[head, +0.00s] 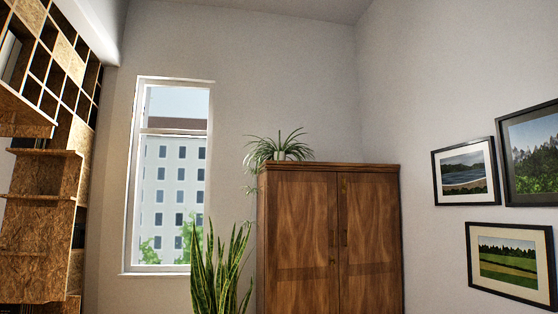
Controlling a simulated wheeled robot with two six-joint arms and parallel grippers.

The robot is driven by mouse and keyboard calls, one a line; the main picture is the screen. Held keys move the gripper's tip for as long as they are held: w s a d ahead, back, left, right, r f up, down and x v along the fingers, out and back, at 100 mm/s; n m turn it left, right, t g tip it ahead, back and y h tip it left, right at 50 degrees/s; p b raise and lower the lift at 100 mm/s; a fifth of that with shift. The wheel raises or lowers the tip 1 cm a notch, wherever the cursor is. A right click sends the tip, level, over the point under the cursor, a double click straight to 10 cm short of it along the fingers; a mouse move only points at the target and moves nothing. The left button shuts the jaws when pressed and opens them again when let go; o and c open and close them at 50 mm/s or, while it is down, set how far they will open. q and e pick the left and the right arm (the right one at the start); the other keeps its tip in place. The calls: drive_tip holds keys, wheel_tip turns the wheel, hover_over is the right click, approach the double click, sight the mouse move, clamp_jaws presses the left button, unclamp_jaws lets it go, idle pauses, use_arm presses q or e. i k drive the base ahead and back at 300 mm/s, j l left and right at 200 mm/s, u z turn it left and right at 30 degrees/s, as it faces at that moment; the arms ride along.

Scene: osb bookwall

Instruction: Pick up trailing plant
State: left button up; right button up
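The trailing plant (279,148) sits on top of the wooden cabinet (310,240), near its left end. It has long, thin, arching green leaves, and a few strands hang down past the cabinet's left edge. A small part of a light pot shows among the leaves; its base is hidden behind the cabinet's top edge. Neither of my grippers is in the head view.
A tall snake plant (219,275) stands in front of the cabinet's left side. A window (172,180) is in the wall behind. An OSB shelf wall (40,200) stands at the left. Framed pictures (466,173) hang on the right wall. The floor is out of view.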

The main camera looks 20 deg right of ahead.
sight(280, 155)
drive_tip(key=i+l+z, duration=0.3)
drive_tip(key=i, duration=0.65)
drive_tip(key=i+z, duration=0.35)
drive_tip(key=i, duration=0.6)
